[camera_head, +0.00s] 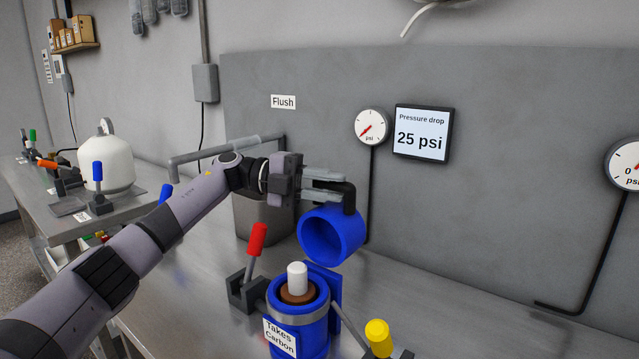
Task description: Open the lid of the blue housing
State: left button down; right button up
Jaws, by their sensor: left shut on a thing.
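The blue housing (315,340) stands upright on the bench, with a grey band and a label reading "Takes Carbon". Its top is uncovered, showing a brown core (298,295) with a white post (297,275) rising from it. A black bent handle (348,196) joins the lid. My left gripper (326,186) is shut on this handle, its fingers partly hiding it. My right gripper is not in view.
A red-handled valve (256,240) stands just left of the housing, and a yellow-handled one (379,336) at its right. A grey bin (263,220) stands behind. A grey panel (500,130) with gauges and a 25 psi display backs the bench. The bench at right is clear.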

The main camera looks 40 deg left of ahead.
pick_arm(q)
jog(key=shift+w+n, duration=0.3)
jog(key=shift+w, duration=0.3)
jog(key=c, duration=1)
grip_release()
jog(key=shift+o, duration=0.2)
jog(key=shift+a, duration=0.1)
jog(key=b+v, duration=0.1)
jog(key=v, duration=0.4)
jog(key=shift+s+a, duration=0.15)
jog(key=shift+a, duration=0.25)
jog(key=shift+s+a+r, duration=0.1)
jog(key=shift+s+a, duration=0.15)
jog(key=shift+a, duration=0.4)
